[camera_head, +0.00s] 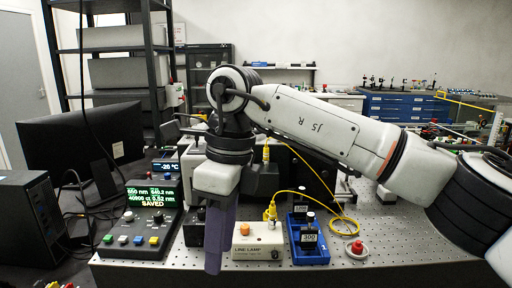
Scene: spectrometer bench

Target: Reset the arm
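My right arm reaches in from the right edge, and its wrist bends down at the centre-left of the head view. My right gripper (214,262) points down in front of the bench, between the controller box and the lamp box. It shows as a dark purple-grey finger seen from the side, so its opening cannot be told. I see nothing held at its tip. My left arm and gripper are out of view.
The perforated bench (400,238) holds a lit controller (140,240) reading SAVED, a LINE LAMP box (258,254) with a yellow cable, a blue tray (312,259) with labelled parts, and a red knob (357,247). A monitor (75,145) stands left. Bare bench lies right.

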